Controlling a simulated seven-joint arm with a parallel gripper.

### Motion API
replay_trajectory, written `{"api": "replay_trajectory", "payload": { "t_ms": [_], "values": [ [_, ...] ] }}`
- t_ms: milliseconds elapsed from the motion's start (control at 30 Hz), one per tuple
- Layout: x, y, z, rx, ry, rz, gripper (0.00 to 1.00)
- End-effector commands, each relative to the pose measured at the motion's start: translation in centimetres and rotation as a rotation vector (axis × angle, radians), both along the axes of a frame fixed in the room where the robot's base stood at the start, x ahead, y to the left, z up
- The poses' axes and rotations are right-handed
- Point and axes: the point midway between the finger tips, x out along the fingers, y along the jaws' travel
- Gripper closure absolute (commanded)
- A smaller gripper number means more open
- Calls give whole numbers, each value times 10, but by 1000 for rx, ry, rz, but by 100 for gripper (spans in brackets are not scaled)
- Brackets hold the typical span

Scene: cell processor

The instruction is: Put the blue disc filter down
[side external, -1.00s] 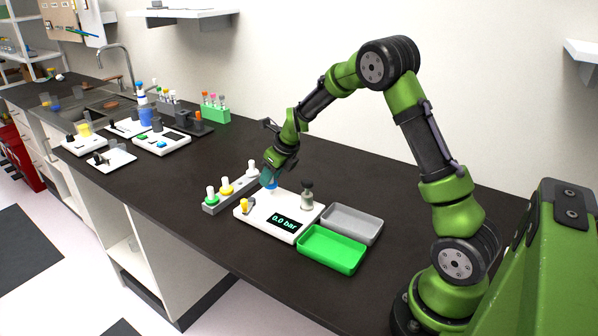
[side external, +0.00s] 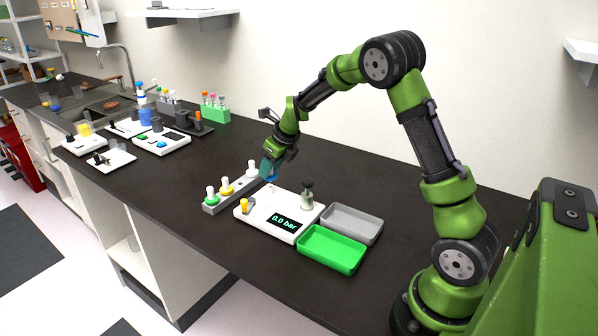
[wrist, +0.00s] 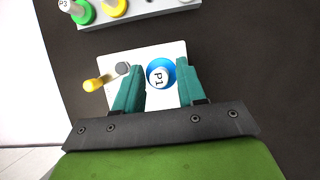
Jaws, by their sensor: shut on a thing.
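The blue disc filter (wrist: 160,74), with a white top marked P1, is between the teal fingers of my gripper (wrist: 157,88) in the wrist view. My gripper is shut on it. In the side view my gripper (side external: 268,170) holds the blue disc filter (side external: 272,179) a little above the back left of the white station (side external: 262,222). The station's display reads 0.0 bar. The grey rack (side external: 213,209) stands just left of the station and holds a green disc filter (side external: 211,200), a yellow one (side external: 226,190) and a white-topped piece (side external: 252,169). My gripper partly hides the rack's far end.
A green tray (side external: 333,265) and a grey tray (side external: 352,237) lie right of the station. A dark-capped bottle (side external: 307,196) and a yellow knob (side external: 245,206) stand on the station. Other lab stations are farther back left. The counter's front right is clear.

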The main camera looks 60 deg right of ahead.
Motion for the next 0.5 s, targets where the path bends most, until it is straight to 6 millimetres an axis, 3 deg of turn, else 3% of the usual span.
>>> {"api": "replay_trajectory", "payload": {
  "t_ms": [333, 500],
  "values": [
    [0, 0, 6, 0, -1, 0, 100],
    [1, 0, 35, -1, -6, 0, 100]
  ]
}}
